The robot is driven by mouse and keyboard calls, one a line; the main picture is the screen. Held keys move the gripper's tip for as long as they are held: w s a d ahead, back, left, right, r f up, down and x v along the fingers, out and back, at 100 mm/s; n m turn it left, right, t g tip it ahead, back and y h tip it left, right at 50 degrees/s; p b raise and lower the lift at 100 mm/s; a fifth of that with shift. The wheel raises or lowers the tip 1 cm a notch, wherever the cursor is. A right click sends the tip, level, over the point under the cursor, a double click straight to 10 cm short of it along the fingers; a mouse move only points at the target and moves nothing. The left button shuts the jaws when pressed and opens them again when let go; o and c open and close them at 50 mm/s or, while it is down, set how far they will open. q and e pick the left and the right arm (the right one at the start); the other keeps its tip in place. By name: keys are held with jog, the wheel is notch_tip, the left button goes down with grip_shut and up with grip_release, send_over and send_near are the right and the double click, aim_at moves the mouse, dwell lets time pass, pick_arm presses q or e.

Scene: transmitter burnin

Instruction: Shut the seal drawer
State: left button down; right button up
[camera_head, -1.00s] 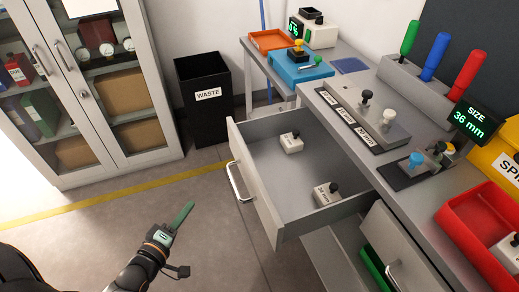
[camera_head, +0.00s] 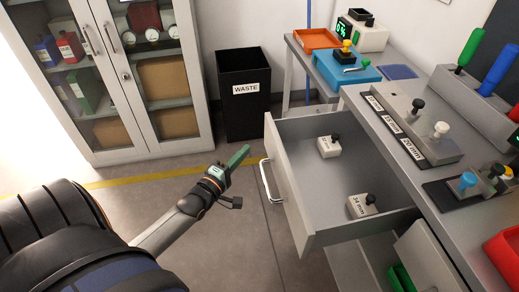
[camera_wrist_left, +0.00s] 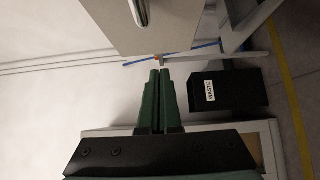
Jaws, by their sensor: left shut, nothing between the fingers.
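The seal drawer (camera_head: 290,192) is pulled well out from the grey bench. Its front panel and bar handle (camera_head: 268,182) face left. Two white blocks with black knobs lie inside it, one near the back (camera_head: 328,148) and one near the right (camera_head: 361,207), labelled 34 mm. My left gripper (camera_head: 243,156) has green fingers, shut and empty, just left of the handle and apart from it. In the left wrist view the closed fingers (camera_wrist_left: 159,76) point toward a pale panel (camera_wrist_left: 155,30) with a handle (camera_wrist_left: 140,12). My right gripper is not in view.
A black waste bin (camera_head: 243,110) stands behind the left gripper. A glass-door cabinet (camera_head: 150,140) is at the left. Below the drawer, another compartment (camera_head: 430,262) stands partly open with a green tray (camera_head: 400,279). The floor left of the drawer is clear.

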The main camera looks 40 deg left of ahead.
pick_arm(q)
jog(key=w, duration=0.1)
jog(key=w+d, duration=0.1)
jog(key=w, duration=0.1)
jog(key=w+d, duration=0.1)
jog(key=shift+w+d, duration=0.2)
jog(key=shift+d, duration=0.05)
